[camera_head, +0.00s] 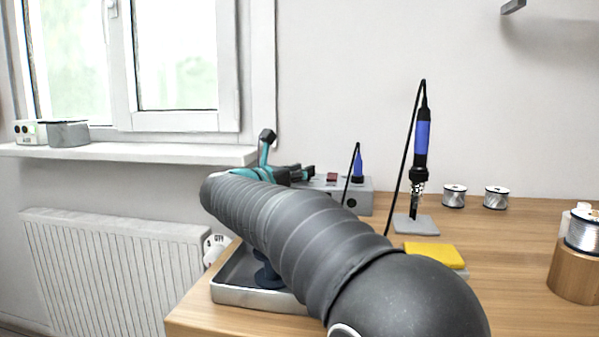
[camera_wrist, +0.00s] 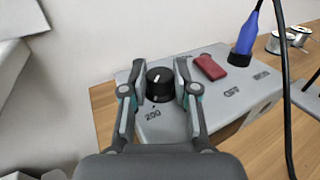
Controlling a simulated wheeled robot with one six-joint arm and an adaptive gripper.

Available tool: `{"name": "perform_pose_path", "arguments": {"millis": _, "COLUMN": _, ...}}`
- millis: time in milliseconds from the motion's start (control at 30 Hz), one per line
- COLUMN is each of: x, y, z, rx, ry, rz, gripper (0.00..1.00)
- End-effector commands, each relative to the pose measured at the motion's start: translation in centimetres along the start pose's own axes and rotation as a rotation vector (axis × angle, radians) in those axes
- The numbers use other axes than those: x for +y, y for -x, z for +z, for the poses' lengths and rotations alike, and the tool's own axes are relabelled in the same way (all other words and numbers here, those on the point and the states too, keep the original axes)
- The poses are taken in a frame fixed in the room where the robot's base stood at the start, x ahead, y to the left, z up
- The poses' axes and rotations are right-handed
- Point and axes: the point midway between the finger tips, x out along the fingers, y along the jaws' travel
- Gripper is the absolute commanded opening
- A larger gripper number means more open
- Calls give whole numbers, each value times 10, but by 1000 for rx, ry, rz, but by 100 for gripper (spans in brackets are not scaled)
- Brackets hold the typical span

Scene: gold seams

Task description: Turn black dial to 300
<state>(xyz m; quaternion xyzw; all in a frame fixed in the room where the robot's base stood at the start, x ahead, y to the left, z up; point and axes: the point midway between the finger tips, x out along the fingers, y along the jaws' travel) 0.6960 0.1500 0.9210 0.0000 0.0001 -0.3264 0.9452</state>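The black dial (camera_wrist: 158,88) sits on top of a grey station box (camera_wrist: 215,112), with the number 200 printed in front of it in the wrist view. A light mark shows on its top, but I cannot read its setting. My gripper (camera_wrist: 159,66) has one finger on each side of the dial, with narrow gaps showing, so it looks open. In the head view my gripper (camera_head: 290,173) is small above the box (camera_head: 361,197), and the dial is hidden there.
A red switch (camera_wrist: 210,67) and a blue-handled iron (camera_wrist: 245,38) with a black cable stand right of the dial. In the head view, another blue iron (camera_head: 422,145) stands upright, with a yellow sponge (camera_head: 434,254) in front. A grey tray (camera_head: 250,296) lies under my arm.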

Motion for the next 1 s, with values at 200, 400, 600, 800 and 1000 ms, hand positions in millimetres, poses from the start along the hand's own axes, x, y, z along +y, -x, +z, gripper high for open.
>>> {"name": "perform_pose_path", "arguments": {"millis": 200, "x": 2, "y": -1, "z": 1, "rx": -2, "ry": 1, "rz": -55, "gripper": 0}}
{"name": "perform_pose_path", "arguments": {"millis": 400, "x": 2, "y": 0, "z": 1, "rx": -2, "ry": -1, "rz": -129, "gripper": 0}}
{"name": "perform_pose_path", "arguments": {"millis": 600, "x": 2, "y": 0, "z": 1, "rx": -1, "ry": -1, "rz": -134, "gripper": 0}}
{"name": "perform_pose_path", "arguments": {"millis": 800, "x": 2, "y": 0, "z": 1, "rx": -1, "ry": -1, "rz": -133, "gripper": 54}}
{"name": "perform_pose_path", "arguments": {"millis": 1000, "x": 2, "y": 0, "z": 0, "rx": -1, "ry": 0, "rz": -133, "gripper": 55}}
